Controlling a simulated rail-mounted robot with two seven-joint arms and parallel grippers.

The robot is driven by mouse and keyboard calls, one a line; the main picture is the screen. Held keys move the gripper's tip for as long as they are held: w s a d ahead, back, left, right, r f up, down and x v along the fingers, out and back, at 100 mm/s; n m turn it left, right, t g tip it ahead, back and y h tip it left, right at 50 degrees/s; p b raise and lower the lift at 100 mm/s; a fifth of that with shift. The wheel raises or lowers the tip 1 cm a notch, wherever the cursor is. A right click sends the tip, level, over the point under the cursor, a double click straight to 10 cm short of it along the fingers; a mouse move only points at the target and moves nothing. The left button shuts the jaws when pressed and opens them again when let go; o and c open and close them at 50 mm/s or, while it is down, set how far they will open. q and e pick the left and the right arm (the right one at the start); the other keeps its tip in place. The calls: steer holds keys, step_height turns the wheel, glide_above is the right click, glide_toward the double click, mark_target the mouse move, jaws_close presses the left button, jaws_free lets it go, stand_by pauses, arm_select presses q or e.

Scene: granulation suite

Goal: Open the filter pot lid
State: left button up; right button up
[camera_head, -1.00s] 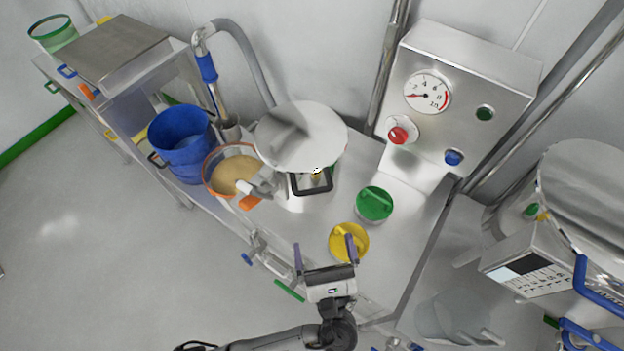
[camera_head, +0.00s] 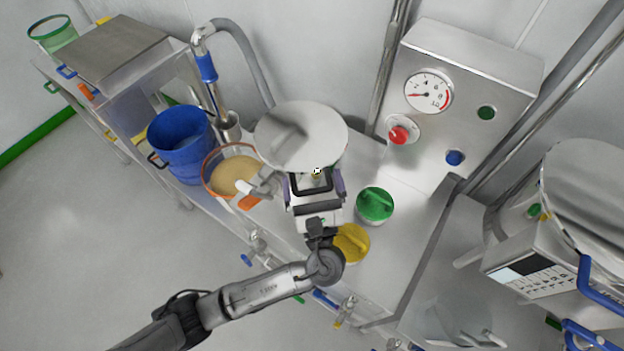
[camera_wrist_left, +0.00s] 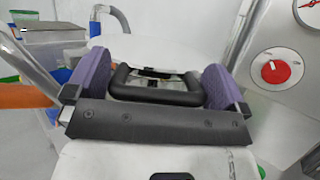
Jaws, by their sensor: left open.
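The filter pot lid (camera_head: 300,133) is a round pale metal disc on the pot at the back middle of the bench. Its black loop handle (camera_head: 311,184) sticks out at the front edge. My left gripper (camera_head: 313,187) is at this handle, with its body in front of the pot. In the left wrist view the handle (camera_wrist_left: 153,98) lies between the two purple finger pads of my left gripper (camera_wrist_left: 148,80). The pads stand apart, one on each side, with gaps to the handle. The gripper hides most of the pot's front. My right gripper is not in view.
An orange-rimmed sieve (camera_head: 213,185) with tan powder and a blue bucket (camera_head: 182,150) stand left of the pot. A gauge panel (camera_head: 460,110) rises behind.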

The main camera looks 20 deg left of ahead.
arm_select(q)
steer(key=shift+w, duration=0.1)
steer(key=c, duration=0.9)
steer(key=shift+w+d+r+m+g+h+p, duration=0.2)
steer(key=shift+w+r+m+g+h+p, duration=1.25)
steer(key=shift+p, duration=3.6)
steer(key=shift+d+r+m+t+y+p, duration=0.1)
steer(key=shift+d+r+m+y+p, duration=0.25)
steer(key=shift+r+p, duration=3.5)
steer(key=shift+w+d+r+m+g+h+p, duration=0.1)
steer(key=shift+w+r+m+g+h+p, duration=0.8)
steer(key=shift+p, duration=5.4)
steer(key=shift+c, duration=0.2)
steer(key=shift+s+f+t, duration=0.1)
steer(key=shift+t, duration=0.15)
